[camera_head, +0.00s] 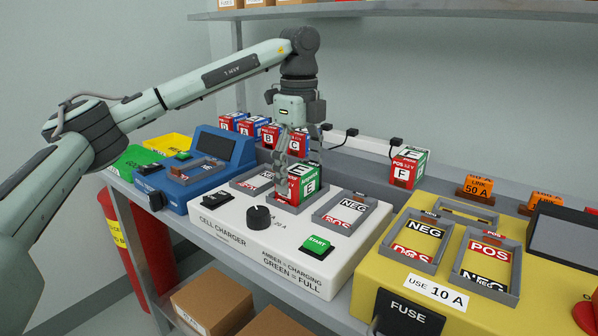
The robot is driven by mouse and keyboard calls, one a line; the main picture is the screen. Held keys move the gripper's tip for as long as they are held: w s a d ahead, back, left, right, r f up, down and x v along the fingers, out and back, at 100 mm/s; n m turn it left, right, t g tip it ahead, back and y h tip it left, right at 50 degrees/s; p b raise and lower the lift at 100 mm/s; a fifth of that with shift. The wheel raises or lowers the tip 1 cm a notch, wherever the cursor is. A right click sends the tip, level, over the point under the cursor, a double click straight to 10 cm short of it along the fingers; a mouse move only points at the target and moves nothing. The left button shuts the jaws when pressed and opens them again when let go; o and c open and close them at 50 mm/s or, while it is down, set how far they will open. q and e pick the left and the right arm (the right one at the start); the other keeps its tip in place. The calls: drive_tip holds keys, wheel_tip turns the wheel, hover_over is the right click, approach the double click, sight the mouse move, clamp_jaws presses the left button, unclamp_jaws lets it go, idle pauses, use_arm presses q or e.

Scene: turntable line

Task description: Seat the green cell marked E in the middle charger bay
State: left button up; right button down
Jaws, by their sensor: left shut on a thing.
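The green cell marked E (310,185) has a green face with a white label and a red side. It stands upright within the outline of the middle bay of the white cell charger (228,221). I cannot tell whether its bottom rests on the bay floor. My left gripper (291,163) points straight down from above and is shut on the cell's upper part. The left bay (252,181) and the right bay (345,209) of the charger hold no cell. My right gripper is not in view.
Red and blue cells (268,135) stand behind the charger. A green cell marked F (409,169) stands at the back right. A blue device (207,160) is to the left, a yellow fuse unit (381,254) to the right. A shelf (420,11) hangs above.

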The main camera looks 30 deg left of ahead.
sight(300, 169)
use_arm(q)
drive_tip(key=o, duration=1.7)
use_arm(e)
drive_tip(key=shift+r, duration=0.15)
use_arm(q)
wheel_tip(300, 169, up, 7)
drive_tip(key=shift+f, duration=0.2)
wheel_tip(300, 169, up, 6)
drive_tip(key=shift+f+p, duration=0.15)
drive_tip(key=shift+p, duration=0.85)
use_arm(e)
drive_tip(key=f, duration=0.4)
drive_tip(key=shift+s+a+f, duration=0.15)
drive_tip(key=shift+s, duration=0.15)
